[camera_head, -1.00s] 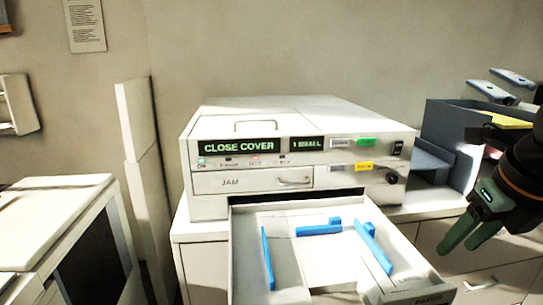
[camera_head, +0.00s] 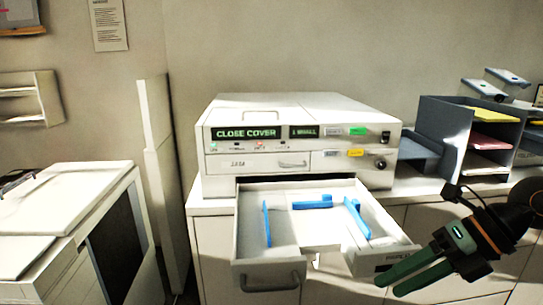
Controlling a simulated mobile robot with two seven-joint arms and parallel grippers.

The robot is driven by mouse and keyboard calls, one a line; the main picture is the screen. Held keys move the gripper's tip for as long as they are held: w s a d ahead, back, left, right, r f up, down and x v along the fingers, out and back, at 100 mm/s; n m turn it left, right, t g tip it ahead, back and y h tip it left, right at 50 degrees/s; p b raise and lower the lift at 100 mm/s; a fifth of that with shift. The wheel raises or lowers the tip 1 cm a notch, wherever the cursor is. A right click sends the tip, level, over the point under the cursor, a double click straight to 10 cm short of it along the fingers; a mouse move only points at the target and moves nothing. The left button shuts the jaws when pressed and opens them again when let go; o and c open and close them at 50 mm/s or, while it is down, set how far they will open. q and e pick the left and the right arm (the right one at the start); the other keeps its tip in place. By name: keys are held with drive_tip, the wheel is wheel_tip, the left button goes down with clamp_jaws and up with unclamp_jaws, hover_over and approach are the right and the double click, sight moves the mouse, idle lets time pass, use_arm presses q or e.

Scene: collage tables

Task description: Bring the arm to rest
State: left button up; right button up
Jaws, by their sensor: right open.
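My right gripper (camera_head: 388,286) comes in from the right, with its green fingers pointing down and left. It is open, with nothing seen between the fingers. Its tips are in front of the right front corner of the pulled-out drawer (camera_head: 243,240); I cannot tell whether they touch it. My left gripper is not in view. The white machine (camera_head: 300,108) stands behind the drawer, and its display (camera_head: 245,133) reads "CLOSE COVER".
Blue guides (camera_head: 312,202) lie in the drawer. A dark paper sorter (camera_head: 455,118) with coloured sheets stands at the right on the counter. A white cabinet (camera_head: 75,200) is at the left. Floor between cabinet and counter is narrow.

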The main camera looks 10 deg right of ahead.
drive_tip(key=w+a+f+m+t+y, duration=0.4)
drive_tip(key=w+a+m+t+y, duration=0.15)
drive_tip(key=m+y, duration=0.2)
drive_tip(key=d+f+m+t+h+p, duration=0.1)
drive_tip(key=d+f+m+t+h, duration=0.1)
drive_tip(key=f+m+t+h, duration=0.35)
drive_tip(key=d+f+m+t+h, duration=0.2)
drive_tip(key=f+m, duration=0.4)
drive_tip(key=m, duration=0.2)
drive_tip(key=s+a+f+m+g+h, duration=0.2)
drive_tip(key=s+a+f+m+g, duration=0.2)
drive_tip(key=f, duration=0.8)
drive_tip(key=s+a+f+m+g+h, duration=0.3)
drive_tip(key=s+a+f+m, duration=0.2)
drive_tip(key=s+f+m, duration=0.3)
drive_tip(key=s+f, duration=0.3)
drive_tip(key=f, duration=0.1)
drive_tip(key=shift+f+g+h+p, duration=0.2)
drive_tip(key=shift+g+h+p, duration=0.1)
drive_tip(key=shift+g+p, duration=0.1)
